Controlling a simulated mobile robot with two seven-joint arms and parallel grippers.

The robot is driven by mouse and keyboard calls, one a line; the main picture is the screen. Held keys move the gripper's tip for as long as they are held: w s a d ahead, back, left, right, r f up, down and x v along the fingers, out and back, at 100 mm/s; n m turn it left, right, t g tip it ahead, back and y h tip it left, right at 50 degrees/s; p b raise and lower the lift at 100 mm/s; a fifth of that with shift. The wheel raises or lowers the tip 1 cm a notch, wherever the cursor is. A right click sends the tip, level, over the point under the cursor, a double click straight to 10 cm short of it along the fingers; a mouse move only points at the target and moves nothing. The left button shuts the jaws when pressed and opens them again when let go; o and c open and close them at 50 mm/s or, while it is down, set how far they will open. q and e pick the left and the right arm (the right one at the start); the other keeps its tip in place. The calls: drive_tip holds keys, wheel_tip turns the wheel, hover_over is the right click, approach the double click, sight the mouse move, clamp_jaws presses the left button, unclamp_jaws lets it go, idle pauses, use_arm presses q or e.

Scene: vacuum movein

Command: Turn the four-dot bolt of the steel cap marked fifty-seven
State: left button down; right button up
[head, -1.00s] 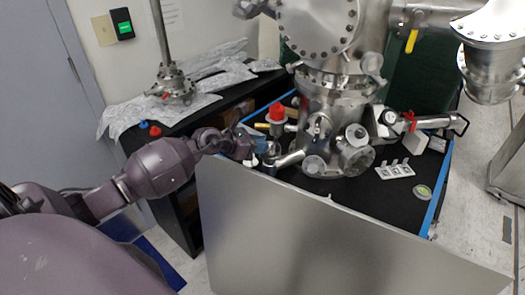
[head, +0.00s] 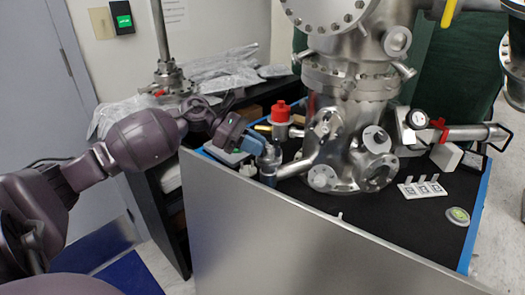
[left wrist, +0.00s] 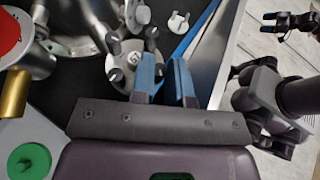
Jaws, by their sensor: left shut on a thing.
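My left gripper (head: 254,146), with blue fingertips, is beside the end of the steel side tube at the chamber's left. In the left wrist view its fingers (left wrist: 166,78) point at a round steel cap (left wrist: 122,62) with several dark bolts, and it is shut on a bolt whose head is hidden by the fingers. The dot marks and the number fifty-seven are too small to read. A dark gripper at the top right of the left wrist view, seemingly my right gripper (left wrist: 288,24), is far from the cap and its jaws are unclear.
The steel chamber (head: 345,130) fills the middle of the black bench. A red-topped fitting (head: 281,113) stands close behind my left gripper. A grey panel (head: 300,240) rises along the front. A white tag holder (head: 422,190) and a green-topped disc (head: 458,216) lie at right.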

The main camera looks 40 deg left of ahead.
use_arm(q)
drive_tip(key=m+g+b, duration=0.1)
drive_tip(key=m+g, duration=0.1)
drive_tip(key=m+g+h+b, duration=0.1)
drive_tip(key=shift+w+a+f+g+b, duration=0.1)
drive_tip(key=shift+w+f+g+b, duration=0.2)
drive_tip(key=shift+b, duration=0.05)
drive_tip(key=shift+r+m+g+b, duration=0.1)
drive_tip(key=shift+m+g+b, duration=0.35)
drive_tip(key=shift+m+g, duration=0.2)
drive_tip(key=shift+r+m+g+b, duration=0.2)
drive_tip(key=shift+m+g+b, duration=0.15)
drive_tip(key=shift+m+g, duration=0.2)
use_arm(e)
drive_tip(key=shift+w+a+f+n, duration=0.2)
drive_tip(key=shift+w+f+n, duration=0.05)
drive_tip(key=shift+f, duration=0.35)
drive_tip(key=shift+w+a+f+n, duration=0.2)
drive_tip(key=shift+w+f+n, duration=0.05)
drive_tip(key=shift+f, duration=0.3)
use_arm(q)
drive_tip(key=c, duration=1.1)
unclamp_jaws()
drive_tip(key=shift+s+r, duration=0.1)
use_arm(e)
drive_tip(key=shift+s, duration=0.15)
